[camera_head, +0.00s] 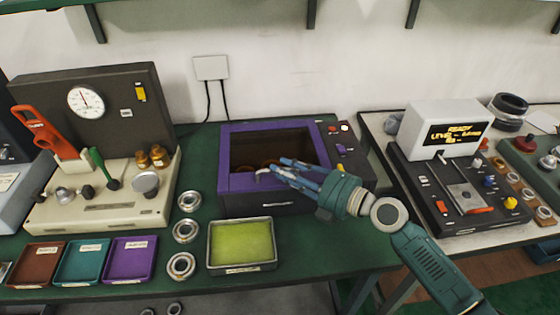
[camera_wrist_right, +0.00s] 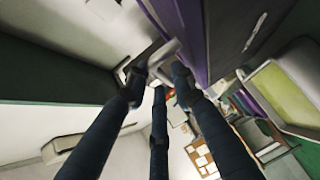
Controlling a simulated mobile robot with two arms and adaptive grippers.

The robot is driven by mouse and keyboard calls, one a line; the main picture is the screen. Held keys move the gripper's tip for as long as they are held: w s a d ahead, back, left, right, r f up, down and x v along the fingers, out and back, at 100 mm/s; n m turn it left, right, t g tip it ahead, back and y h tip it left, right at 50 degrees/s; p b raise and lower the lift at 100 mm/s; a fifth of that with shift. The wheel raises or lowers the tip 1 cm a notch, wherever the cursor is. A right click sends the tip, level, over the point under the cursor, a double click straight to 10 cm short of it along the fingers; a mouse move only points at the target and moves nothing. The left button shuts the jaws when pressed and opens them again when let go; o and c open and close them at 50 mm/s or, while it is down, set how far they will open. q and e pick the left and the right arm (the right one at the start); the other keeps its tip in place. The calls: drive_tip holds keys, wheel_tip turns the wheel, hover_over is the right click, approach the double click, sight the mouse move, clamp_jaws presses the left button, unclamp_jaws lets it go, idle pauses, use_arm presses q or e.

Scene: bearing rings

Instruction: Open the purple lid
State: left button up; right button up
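The purple lid (camera_head: 238,182) is a purple frame around a dark window, on a dark box at the middle of the bench. It looks closed, and some brownish shapes show dimly through the window. A grey metal handle (camera_head: 263,172) sits at its front edge; it also shows in the right wrist view (camera_wrist_right: 152,59). My right gripper (camera_head: 278,169) reaches in from the right over the lid's front edge. Its blue fingers (camera_wrist_right: 158,84) are spread with gaps between them, tips close to the handle; contact is unclear. My left gripper is not in view.
A green-yellow tray (camera_head: 241,269) and several metal rings (camera_head: 185,232) lie in front and left of the box. A gauge machine (camera_head: 110,200) stands left, with small coloured trays (camera_head: 130,260) before it. A readout device (camera_head: 446,130) stands on the right table.

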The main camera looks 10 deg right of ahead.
drive_tip(key=shift+x, duration=0.9)
drive_tip(key=shift+d, duration=0.1)
clamp_jaws()
drive_tip(key=shift+w+r+p, duration=0.15)
drive_tip(key=shift+r+p, duration=0.5)
drive_tip(key=shift+r, duration=0.05)
drive_tip(key=w+r+m+g+h+p, duration=0.2)
drive_tip(key=w+r+p, duration=0.4)
drive_tip(key=r, duration=0.7)
drive_tip(key=shift+w+m+g, duration=0.75)
drive_tip(key=shift+m+g, duration=0.15)
drive_tip(key=shift+g, duration=0.5)
